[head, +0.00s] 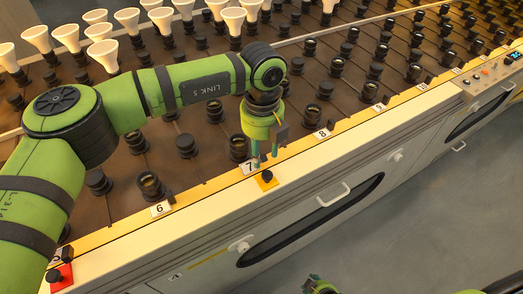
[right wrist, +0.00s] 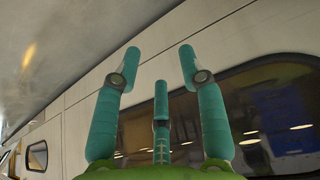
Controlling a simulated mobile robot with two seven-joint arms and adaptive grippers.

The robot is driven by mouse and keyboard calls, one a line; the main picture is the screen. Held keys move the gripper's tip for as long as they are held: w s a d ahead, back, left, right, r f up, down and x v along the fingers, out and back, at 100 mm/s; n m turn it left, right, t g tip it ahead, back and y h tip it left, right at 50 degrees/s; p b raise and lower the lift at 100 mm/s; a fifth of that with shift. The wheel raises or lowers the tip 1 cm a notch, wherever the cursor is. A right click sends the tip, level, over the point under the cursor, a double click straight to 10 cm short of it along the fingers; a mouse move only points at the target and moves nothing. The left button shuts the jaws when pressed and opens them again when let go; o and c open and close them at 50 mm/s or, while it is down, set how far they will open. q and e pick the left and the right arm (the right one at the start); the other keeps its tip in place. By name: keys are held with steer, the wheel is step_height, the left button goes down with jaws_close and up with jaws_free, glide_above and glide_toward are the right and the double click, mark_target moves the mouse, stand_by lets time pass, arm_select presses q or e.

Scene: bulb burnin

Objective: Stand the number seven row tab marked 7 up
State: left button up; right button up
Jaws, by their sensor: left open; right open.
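The white row tab marked 7 (head: 249,167) is on the yellow front strip of the rack; whether it lies flat or stands tilted is hard to tell. My left gripper (head: 265,156) points down right beside it, its teal fingers apart and overlapping the tab's right edge in the picture. Contact cannot be told. My right gripper (right wrist: 160,75) shows its fingers spread with nothing between them in the right wrist view, facing the cabinet front.
A black knob on a yellow square (head: 267,178) sits just in front of tab 7. Tab 6 (head: 161,209) and tab 8 (head: 322,133) stand along the same strip. Black sockets (head: 186,145) fill the rack behind; white bulbs (head: 103,52) stand at the back left.

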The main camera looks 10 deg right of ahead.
arm_select(q)
steer(key=shift+f, duration=0.5)
jaws_close()
steer(key=shift+s, duration=0.1)
